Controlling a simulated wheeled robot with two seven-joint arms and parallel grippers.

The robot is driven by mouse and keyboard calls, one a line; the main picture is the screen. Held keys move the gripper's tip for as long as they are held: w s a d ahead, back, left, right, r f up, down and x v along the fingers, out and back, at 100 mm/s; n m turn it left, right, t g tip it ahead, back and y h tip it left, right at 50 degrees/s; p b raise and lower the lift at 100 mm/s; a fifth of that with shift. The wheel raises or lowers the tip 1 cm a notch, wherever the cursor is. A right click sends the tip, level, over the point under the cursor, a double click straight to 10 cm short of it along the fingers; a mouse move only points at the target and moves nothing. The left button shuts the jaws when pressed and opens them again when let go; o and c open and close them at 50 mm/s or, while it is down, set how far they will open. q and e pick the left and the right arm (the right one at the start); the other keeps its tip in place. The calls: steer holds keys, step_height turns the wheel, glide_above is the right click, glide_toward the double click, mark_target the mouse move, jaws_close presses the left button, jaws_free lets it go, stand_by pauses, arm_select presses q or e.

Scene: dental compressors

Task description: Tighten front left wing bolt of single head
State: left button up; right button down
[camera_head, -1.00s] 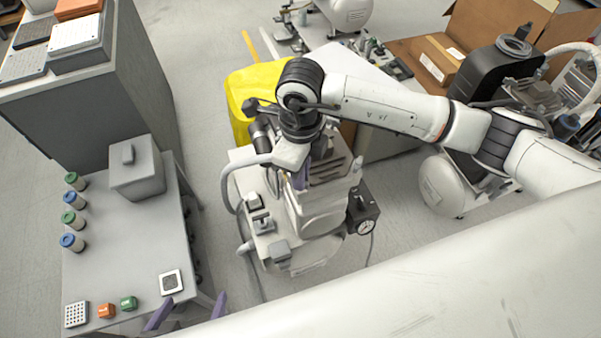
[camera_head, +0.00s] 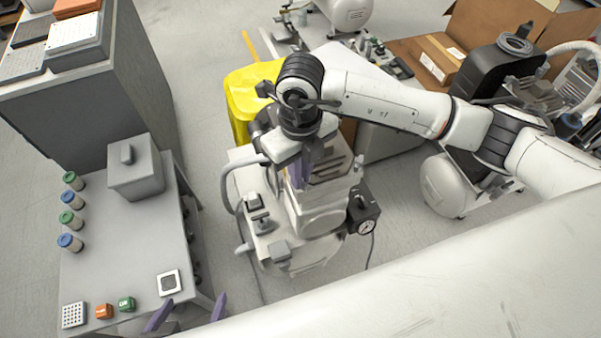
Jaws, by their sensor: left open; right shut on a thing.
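The single-head compressor (camera_head: 320,218) stands on the floor at the middle, with a pale body, a dark gauge box (camera_head: 363,208) on its right and a grey hose on its left. My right arm reaches over it from the right. My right gripper (camera_head: 299,176) points down at the compressor's head, its purple fingers partly hidden by its own wrist. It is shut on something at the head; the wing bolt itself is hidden. My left gripper (camera_head: 190,312) shows only its two purple fingertips at the bottom edge, apart and empty, by the grey table's front corner.
A grey table (camera_head: 110,240) at left carries a grey box (camera_head: 136,170), several green and blue capped jars and small blocks. A yellow bin (camera_head: 243,95) stands behind the compressor. Another compressor (camera_head: 447,185) stands at right. Open floor lies between table and compressor.

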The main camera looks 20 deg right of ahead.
steer(key=m, duration=0.6)
steer(key=shift+w+r, duration=0.1)
steer(key=shift+r, duration=0.05)
steer(key=m, duration=0.6)
steer(key=shift+p, duration=0.35)
steer(key=c, duration=1.9)
jaws_free()
steer(key=shift+o, duration=0.2)
step_height(320, 180, up, 10)
steer(key=shift+r, duration=0.1)
